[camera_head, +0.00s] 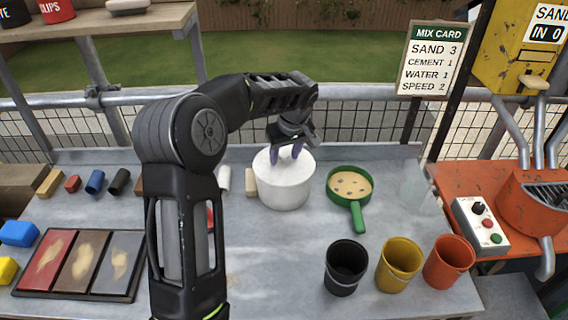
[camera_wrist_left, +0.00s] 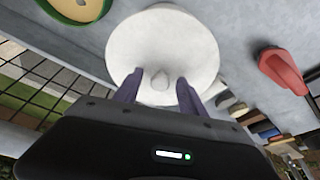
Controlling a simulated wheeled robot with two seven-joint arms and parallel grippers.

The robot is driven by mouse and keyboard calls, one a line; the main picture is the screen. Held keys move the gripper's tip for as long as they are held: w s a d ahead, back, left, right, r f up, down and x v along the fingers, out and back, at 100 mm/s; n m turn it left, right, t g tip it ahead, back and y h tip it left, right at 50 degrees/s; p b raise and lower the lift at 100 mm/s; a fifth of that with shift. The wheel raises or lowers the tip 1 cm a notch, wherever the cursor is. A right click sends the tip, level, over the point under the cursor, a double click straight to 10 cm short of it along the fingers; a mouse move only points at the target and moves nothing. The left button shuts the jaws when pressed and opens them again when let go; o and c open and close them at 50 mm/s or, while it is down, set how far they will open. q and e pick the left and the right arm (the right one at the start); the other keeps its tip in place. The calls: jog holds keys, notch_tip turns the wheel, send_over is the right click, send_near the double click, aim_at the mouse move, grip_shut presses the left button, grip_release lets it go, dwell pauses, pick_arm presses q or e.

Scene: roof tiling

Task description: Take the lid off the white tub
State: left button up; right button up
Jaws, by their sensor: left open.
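The white tub (camera_head: 284,190) stands on the grey metal bench at the centre of the head view. Its round white lid (camera_head: 270,168) is on top, and the lid fills the middle of the left wrist view (camera_wrist_left: 163,45) with a small knob (camera_wrist_left: 160,82) at its centre. My left gripper (camera_head: 286,157) is above the lid, pointing down. Its two purple fingers (camera_wrist_left: 159,88) are open, one on each side of the knob; I cannot tell whether they touch it. My right gripper is not in view.
A green-rimmed sieve (camera_head: 350,186) lies right of the tub. Black (camera_head: 345,268), yellow (camera_head: 399,265) and orange (camera_head: 448,262) buckets stand at the front right. A tray of colour samples (camera_head: 82,264) lies front left. The bench in front of the tub is clear.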

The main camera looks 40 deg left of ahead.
aim_at(284, 156)
pick_arm(q)
jog(key=shift+c, duration=0.5)
grip_shut()
jog(key=shift+r, duration=0.1)
notch_tip(284, 156, up, 10)
jog(key=b, duration=0.1)
dwell(0.4)
dwell(0.5)
